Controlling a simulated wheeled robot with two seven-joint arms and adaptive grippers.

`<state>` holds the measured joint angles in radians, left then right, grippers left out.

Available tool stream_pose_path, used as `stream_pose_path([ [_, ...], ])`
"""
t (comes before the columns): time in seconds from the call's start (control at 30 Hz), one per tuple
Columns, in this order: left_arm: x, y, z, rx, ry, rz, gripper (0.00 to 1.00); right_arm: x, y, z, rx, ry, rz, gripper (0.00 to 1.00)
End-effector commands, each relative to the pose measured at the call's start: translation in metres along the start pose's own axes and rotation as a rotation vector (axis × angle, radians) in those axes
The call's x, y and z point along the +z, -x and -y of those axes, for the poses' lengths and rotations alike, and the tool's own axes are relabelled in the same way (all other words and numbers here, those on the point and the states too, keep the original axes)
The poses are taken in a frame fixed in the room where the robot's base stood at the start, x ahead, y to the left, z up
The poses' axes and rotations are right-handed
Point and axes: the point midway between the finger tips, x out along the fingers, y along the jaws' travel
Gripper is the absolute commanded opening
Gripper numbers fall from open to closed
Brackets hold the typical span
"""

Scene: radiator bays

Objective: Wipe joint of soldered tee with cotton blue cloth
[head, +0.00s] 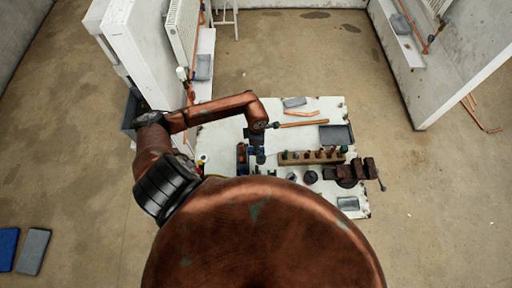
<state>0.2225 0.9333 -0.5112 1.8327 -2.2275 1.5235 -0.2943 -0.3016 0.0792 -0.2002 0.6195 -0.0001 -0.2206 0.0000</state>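My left arm comes in from the left and bends down over the white table (215,150). My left gripper (258,153) is small and dark, pointing down near the table's left-middle part. Its fingers are too small to tell whether they are open or shut. Small dark-blue items (242,153) are close beside it. I cannot make out a blue cotton cloth for certain. Copper pipework with a white valve (183,75) runs beside the left radiator (183,30); which joint is the soldered tee cannot be told. My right gripper is not in view.
The table holds copper pipes (303,124), a grey tray (338,134), a wooden rack (310,158), a dark vise-like tool (350,172) and grey folded pieces (294,102). A right bay (400,24) has more pipework. Blue (7,247) and grey pads (33,251) lie on open floor.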

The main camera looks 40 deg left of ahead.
Motion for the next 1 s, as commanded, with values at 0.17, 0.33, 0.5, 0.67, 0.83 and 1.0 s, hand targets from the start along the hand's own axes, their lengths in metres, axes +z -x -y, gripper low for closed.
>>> stream_pose_path([
  [0.17, -0.002, 0.000, 0.000, 0.000, 0.000, 0.000, 0.00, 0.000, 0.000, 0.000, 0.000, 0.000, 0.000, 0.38],
  [0.33, -0.005, 0.000, 0.000, 0.000, 0.000, 0.000, 0.00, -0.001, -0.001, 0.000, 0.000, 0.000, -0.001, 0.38],
  [0.5, -0.007, 0.000, 0.000, 0.000, 0.000, 0.001, 0.00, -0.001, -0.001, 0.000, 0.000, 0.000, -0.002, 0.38],
  [0.67, -0.009, 0.000, 0.000, 0.000, 0.000, 0.001, 0.00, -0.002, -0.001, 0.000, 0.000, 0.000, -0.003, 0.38],
  [0.83, -0.012, 0.000, 0.000, 0.000, 0.000, 0.000, 0.00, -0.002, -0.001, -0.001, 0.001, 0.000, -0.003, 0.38],
  [1.0, -0.013, 0.000, 0.000, 0.000, 0.000, 0.000, 0.00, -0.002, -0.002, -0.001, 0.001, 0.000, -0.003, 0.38],
])
